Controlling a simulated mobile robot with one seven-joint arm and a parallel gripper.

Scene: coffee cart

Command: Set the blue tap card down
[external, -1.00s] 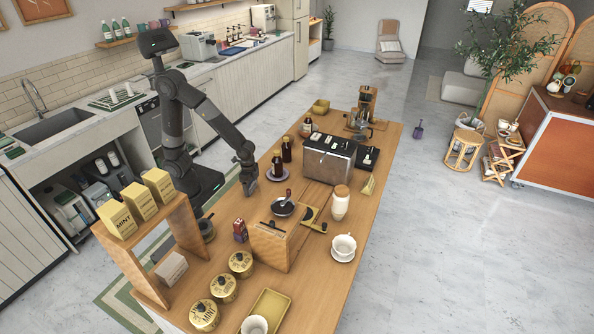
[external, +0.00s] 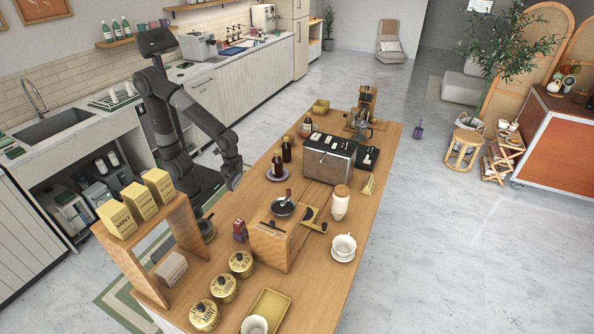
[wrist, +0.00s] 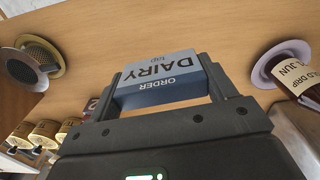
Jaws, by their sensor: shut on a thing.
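In the external view my gripper (external: 233,183) is low at the left long edge of the wooden table (external: 228,205). The card is too small or hidden to make out there. I cannot tell whether it touches the tabletop.
A lilac saucer with a labelled dark bottle (external: 278,164) stands right of my gripper; the saucer also shows in the wrist view (wrist: 262,72). A red packet (external: 240,231) and gold tins (external: 241,263) are nearer the camera. Bare wood lies between the packet and the saucer.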

